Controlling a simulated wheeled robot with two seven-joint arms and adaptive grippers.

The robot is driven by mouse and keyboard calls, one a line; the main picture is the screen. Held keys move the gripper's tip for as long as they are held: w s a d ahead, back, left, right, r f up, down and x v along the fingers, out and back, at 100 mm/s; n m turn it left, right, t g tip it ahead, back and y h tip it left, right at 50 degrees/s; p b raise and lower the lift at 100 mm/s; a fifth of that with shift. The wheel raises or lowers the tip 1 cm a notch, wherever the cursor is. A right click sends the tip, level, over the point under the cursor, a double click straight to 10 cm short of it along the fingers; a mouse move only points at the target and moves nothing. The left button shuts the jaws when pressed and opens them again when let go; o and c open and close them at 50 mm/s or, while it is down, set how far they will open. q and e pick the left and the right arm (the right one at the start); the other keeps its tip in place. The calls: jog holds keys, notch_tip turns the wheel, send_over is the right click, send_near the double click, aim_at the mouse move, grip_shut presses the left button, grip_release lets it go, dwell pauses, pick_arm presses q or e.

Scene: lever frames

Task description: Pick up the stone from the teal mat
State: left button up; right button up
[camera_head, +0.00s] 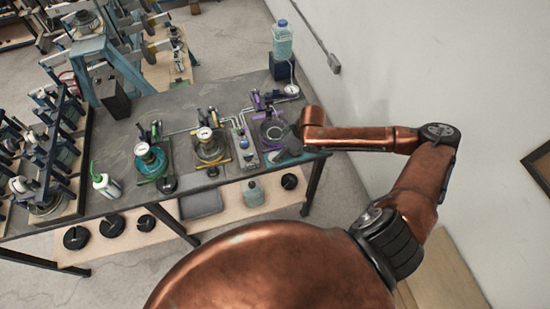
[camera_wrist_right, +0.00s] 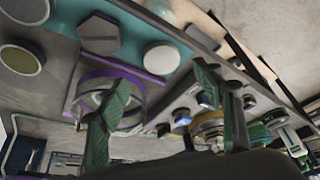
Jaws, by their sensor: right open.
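The teal mat (camera_head: 312,154) lies at the right end of the grey bench, partly hidden under my right arm. In the right wrist view the teal mat (camera_wrist_right: 132,42) carries a grey hexagonal piece (camera_wrist_right: 100,33) and a pale round piece (camera_wrist_right: 161,58). I cannot tell for sure which of these is the stone. My left gripper is out of view.
A purple-framed round device (camera_head: 272,131) stands close to the right gripper. Yellow (camera_head: 210,148) and green (camera_head: 150,160) devices stand farther left. A blue bottle (camera_head: 282,40) stands on a dark block at the back. A wall rises on the right.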

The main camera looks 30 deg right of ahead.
jog(key=x, duration=0.6)
jog(key=shift+s+p, duration=0.2)
jog(key=shift+p, duration=0.1)
jog(key=shift+c, duration=0.4)
jog(key=shift+a, duration=0.1)
jog(key=c, duration=1.2)
jog(key=shift+r, duration=0.1)
jog(key=shift+r, duration=0.55)
jog(key=s+a+r+p, duration=0.1)
jog(key=s+a+r, duration=0.1)
jog(key=s+r, duration=0.2)
jog(key=s+a+r+p, duration=0.1)
jog(key=s+a+r, duration=0.2)
jog(key=s+r, duration=0.1)
jog(key=s+a+r+p, duration=0.1)
jog(key=s+a+r, duration=0.1)
jog(key=s+r, duration=0.2)
jog(key=shift+a, duration=0.2)
